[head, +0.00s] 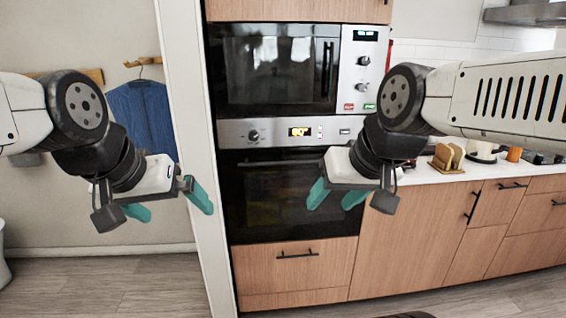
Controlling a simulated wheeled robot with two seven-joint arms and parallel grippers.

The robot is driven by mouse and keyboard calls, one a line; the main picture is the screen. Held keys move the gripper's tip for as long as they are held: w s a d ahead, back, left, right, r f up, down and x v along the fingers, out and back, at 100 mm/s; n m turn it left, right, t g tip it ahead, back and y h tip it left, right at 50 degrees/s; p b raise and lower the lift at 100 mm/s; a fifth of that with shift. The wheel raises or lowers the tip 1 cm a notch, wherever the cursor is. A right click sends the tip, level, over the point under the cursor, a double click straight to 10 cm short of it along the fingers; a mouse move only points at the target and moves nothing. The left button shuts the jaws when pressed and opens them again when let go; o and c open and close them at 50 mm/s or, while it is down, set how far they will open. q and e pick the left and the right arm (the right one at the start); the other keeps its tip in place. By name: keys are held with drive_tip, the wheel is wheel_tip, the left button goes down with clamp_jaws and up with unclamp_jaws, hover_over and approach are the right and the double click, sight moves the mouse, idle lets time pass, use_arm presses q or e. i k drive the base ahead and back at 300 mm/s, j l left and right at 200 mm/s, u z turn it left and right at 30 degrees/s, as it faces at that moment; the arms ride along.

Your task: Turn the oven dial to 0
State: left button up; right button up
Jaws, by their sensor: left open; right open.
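The oven (285,197) is built into a wooden cabinet in the middle of the head view. Its steel control panel (225,135) carries a round dark dial (253,135) on the left and a lit yellow display (299,132) that seems to read about 80°. The panel's right end is partly hidden by my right arm. My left gripper (172,213) is open and empty, left of the oven, in front of the white wall edge. My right gripper (333,196) is open and empty, in front of the oven door's right side, below and right of the dial. Neither touches the dial.
A microwave (270,70) with its own knobs (364,60) sits above the oven. A drawer (290,268) is below. A counter (480,172) with a toast rack (448,157) stands at the right. A blue garment (143,115) hangs at the left. The floor in front is clear.

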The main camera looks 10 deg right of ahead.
sight(253, 136)
drive_tip(key=j+z, duration=0.3)
drive_tip(key=j, duration=0.35)
drive_tip(key=j+z, duration=0.3)
drive_tip(key=j, duration=0.3)
